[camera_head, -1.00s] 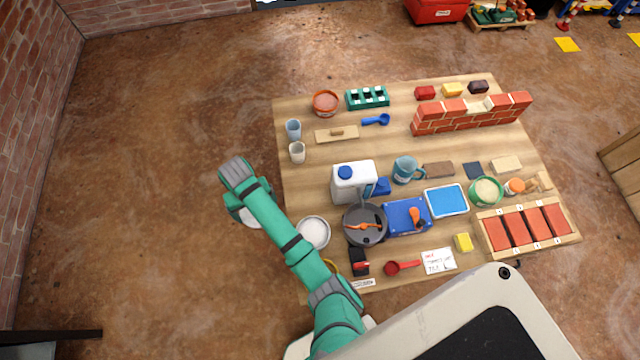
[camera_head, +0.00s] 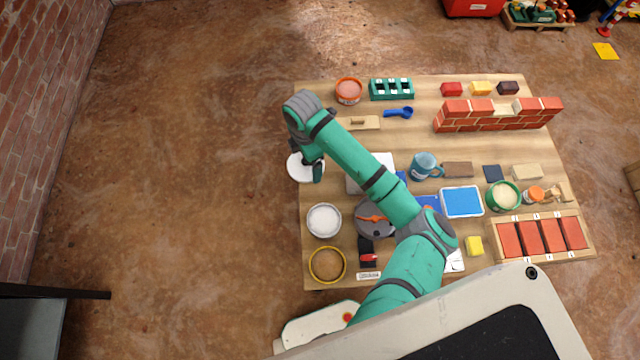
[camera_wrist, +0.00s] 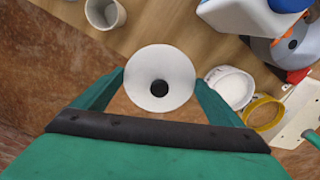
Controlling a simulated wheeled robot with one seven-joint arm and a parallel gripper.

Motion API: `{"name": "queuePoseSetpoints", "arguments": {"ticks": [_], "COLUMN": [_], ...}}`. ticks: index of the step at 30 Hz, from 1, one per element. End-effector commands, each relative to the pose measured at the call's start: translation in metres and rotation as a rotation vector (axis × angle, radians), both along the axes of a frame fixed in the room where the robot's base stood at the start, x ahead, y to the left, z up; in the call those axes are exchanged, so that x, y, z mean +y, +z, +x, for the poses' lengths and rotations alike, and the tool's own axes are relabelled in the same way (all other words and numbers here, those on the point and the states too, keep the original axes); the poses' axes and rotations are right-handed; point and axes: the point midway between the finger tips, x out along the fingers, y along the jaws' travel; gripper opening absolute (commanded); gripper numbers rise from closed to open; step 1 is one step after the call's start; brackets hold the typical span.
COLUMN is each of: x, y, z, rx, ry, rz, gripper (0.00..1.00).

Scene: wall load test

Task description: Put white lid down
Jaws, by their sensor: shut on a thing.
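The white lid (camera_head: 301,168) is a round disc held over the table's left edge. In the wrist view the lid (camera_wrist: 178,70) faces the camera, with a dark round knob at its middle. My gripper (camera_wrist: 160,86) is shut on it, with a green finger at either side. In the head view my wrist hides part of the lid. A tub of white contents (camera_head: 323,220) stands on the table below the lid in the picture. It also shows in the wrist view (camera_wrist: 231,86), right of the lid and apart from it.
The wooden table (camera_head: 312,195) is crowded. In the wrist view a pale cup (camera_wrist: 104,13) is above the lid and a white jug (camera_wrist: 250,16) at upper right. A brick wall piece (camera_head: 497,116) stands at the back right.

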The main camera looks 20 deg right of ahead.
Motion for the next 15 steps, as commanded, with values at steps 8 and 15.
{"name": "queuePoseSetpoints", "arguments": {"ticks": [8,15], "x": [-0.027,-0.029], "y": [0.002,-0.026], "z": [-0.032,-0.037], "rx": [0.000,0.001], "ry": [0.322,0.363], "rz": [-0.001,0.003], "gripper": [0.69,0.69]}}
